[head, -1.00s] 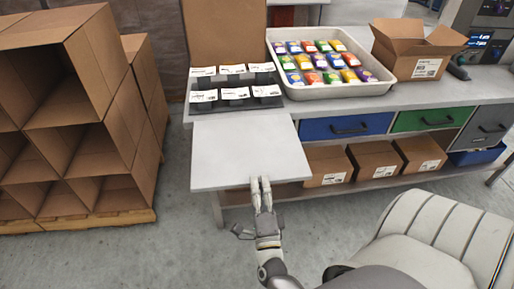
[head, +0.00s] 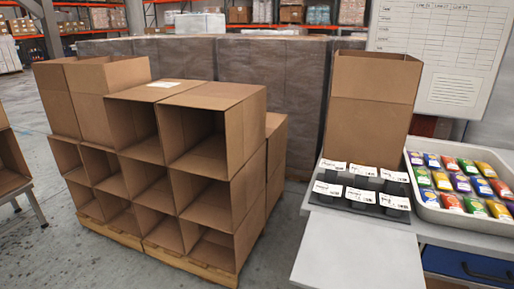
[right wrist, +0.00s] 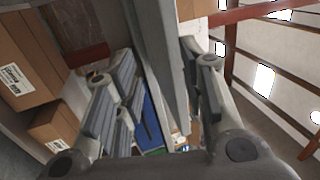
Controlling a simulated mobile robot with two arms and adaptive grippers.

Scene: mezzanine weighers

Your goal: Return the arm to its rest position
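In the right wrist view my right gripper (right wrist: 165,95) has its fingers spread apart, with a clear gap and nothing held between the pads. A grey post or edge shows beyond the gap, behind the fingers. Neither gripper shows in the head view now, and my left gripper is in no current frame.
In the head view, stacked open cardboard boxes (head: 215,158) stand on a pallet (head: 165,255). A workbench (head: 355,255) at right bears a dark rack with white labels (head: 362,190), a tray of colourful packets (head: 437,215) and a tall carton (head: 368,105). Grey floor lies between.

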